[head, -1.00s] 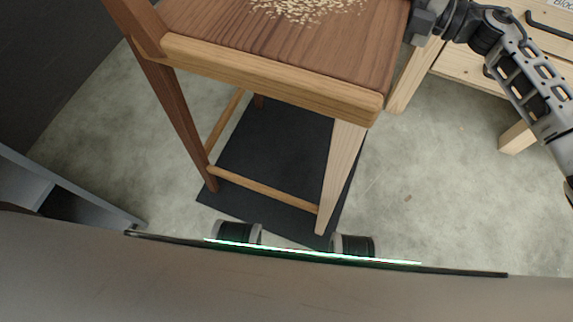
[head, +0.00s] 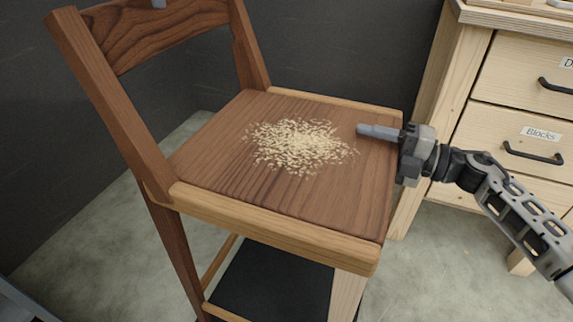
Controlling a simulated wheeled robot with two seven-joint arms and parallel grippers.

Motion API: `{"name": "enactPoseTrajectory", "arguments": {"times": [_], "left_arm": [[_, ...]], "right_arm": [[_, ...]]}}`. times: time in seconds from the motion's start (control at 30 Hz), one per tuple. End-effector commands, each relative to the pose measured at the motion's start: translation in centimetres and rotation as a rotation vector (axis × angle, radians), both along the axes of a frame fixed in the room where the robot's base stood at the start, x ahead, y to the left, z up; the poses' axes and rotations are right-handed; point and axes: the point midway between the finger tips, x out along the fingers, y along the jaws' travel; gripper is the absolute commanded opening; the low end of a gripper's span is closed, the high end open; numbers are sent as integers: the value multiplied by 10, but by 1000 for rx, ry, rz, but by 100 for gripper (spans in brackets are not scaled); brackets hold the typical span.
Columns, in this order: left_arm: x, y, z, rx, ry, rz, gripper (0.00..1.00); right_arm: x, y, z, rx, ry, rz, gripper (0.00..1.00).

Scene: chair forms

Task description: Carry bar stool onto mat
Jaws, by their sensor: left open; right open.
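The bar stool (head: 330,212) is brown wood with a paler front rail and a tall backrest at the left. The dark mat (head: 270,278) shows on the floor beneath the seat, between the stool's legs; the feet are out of frame. My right gripper (head: 378,132) is open at the seat's right edge, with one finger over the seat top; the other finger is hidden. Only a small grey tip of my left gripper (head: 158,3) shows at the top edge, at the backrest's top rail; it is open.
A patch of pale grains (head: 298,146) lies loose on the seat. A wooden drawer cabinet (head: 510,100) with labelled drawers stands at the right, close behind my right arm. Dark walls (head: 330,45) stand behind the stool. Grey floor (head: 440,265) is bare at the lower right.

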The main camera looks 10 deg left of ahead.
Motion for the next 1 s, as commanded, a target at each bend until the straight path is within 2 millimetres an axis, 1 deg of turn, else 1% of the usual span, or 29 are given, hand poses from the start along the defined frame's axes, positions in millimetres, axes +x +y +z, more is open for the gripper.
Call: {"name": "enactPoseTrajectory", "arguments": {"times": [0.3, 0.37, 0.47, 0.57, 0.8, 0.9, 1.0], "left_arm": [[0, 1, 18, 1, -8, 3, 45], [0, 1, 20, 0, -10, 3, 45], [0, 0, 21, 0, -12, 2, 45], [0, 1, 21, -1, -12, 2, 45], [0, 1, 21, 0, -12, 2, 45], [0, 1, 21, 0, -12, 2, 45], [0, 1, 21, 0, -12, 2, 45]], "right_arm": [[0, 0, 0, 0, 0, 0, 47], [0, -1, 0, 0, 0, 0, 47], [-1, -6, -1, -1, 0, -2, 47], [-5, -20, -1, -3, 1, -3, 47], [-20, -69, -1, -3, 2, -4, 47], [-25, -88, -1, -2, 2, -4, 47], [-30, -102, -1, -2, 2, -2, 47]]}}
